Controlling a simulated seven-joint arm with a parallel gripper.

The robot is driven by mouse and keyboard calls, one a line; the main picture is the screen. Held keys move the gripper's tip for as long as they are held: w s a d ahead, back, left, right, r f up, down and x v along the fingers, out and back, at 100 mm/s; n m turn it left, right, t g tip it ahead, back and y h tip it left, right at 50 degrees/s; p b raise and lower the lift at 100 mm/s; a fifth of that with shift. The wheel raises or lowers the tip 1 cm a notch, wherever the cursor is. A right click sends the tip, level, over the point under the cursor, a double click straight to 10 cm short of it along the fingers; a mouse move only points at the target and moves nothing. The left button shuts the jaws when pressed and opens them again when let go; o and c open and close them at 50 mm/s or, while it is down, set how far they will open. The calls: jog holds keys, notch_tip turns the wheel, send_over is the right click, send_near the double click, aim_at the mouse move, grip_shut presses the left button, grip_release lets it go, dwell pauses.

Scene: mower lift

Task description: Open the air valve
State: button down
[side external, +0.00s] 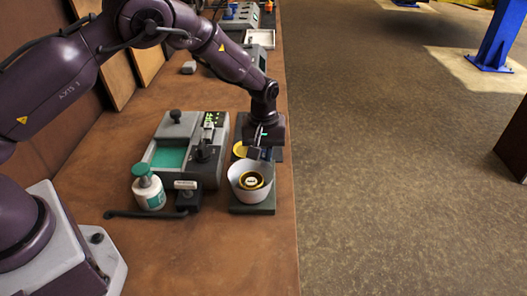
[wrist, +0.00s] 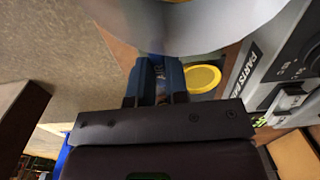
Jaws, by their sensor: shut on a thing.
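A small black block (side external: 188,199) with a pale label and a dark hose stands at the bench's front. It may be the air valve; its open or closed state cannot be told. My gripper (side external: 256,152) is to the right of it and higher, at the back rim of a white bowl (side external: 240,186). In the wrist view my fingers (wrist: 156,62) meet the bowl's pale wall (wrist: 215,28), and they appear shut on its rim. The bowl holds a yellow and black round part (side external: 252,180) and sits on or just above a dark tray (side external: 252,209).
A grey parts washer (side external: 180,135) with a green basin stands left of the tray. A white bottle with a green cap (side external: 148,190) stands beside the black block. A yellow disc (wrist: 202,78) lies behind the bowl. The bench edge is close on the right.

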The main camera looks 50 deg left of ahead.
aim_at(263, 155)
jog(key=c, duration=1.1)
grip_release()
notch_tip(263, 155, up, 13)
jog(key=s+a+r+m+t, duration=0.1)
jog(key=s+r, duration=0.4)
jog(key=s, duration=0.5)
jog(key=s+a+r+m+t, duration=0.1)
jog(key=s+r+m+t, duration=0.1)
jog(key=s+r+m, duration=0.3)
jog(key=s+a+r+m+t, duration=0.2)
jog(key=s+r, duration=0.5)
jog(key=s, duration=0.7)
jog(key=shift+s+m+t, duration=0.3)
jog(key=shift+m, duration=0.3)
